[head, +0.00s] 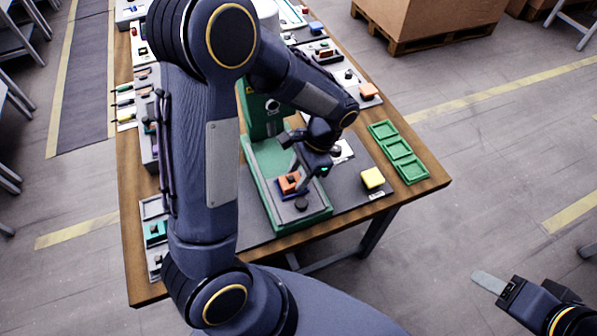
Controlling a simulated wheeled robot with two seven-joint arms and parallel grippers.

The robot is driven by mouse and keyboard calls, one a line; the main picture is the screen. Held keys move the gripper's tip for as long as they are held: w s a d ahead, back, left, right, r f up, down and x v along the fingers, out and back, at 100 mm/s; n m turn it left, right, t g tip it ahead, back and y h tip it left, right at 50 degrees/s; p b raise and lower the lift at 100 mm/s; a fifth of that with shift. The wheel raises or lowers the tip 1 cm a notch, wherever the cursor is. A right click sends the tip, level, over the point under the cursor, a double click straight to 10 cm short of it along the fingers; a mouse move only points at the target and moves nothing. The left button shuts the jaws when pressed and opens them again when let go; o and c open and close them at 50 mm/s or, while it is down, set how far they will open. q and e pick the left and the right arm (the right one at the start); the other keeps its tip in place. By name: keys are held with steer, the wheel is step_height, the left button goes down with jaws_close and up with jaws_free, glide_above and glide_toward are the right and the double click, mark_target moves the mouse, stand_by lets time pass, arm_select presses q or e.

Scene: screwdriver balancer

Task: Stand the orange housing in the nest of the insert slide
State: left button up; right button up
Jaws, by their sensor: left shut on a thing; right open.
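The orange housing (287,184) is at the dark blue insert slide (288,194), inside the green fixture near the table's front. My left gripper (294,178) reaches down from behind and is shut on the housing. The housing looks upright, but the fingers cover part of it, and I cannot tell whether it is seated in the nest or just above it. A black knob (301,204) is on the near side of the slide. My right gripper (488,284) is open and empty, off the table at the lower right, over the floor.
The green fixture (318,217) has raised edges around the slide. A yellow block (373,178) stands on the grey mat to its right, with green trays (397,152) beyond. Another orange block (369,90) sits farther back. My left arm hides much of the table's left side.

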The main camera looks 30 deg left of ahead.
arm_select(q)
steer(key=shift+f, duration=0.1)
arm_select(e)
steer(key=shift+f, duration=0.1)
arm_select(q)
steer(key=o, duration=1.1)
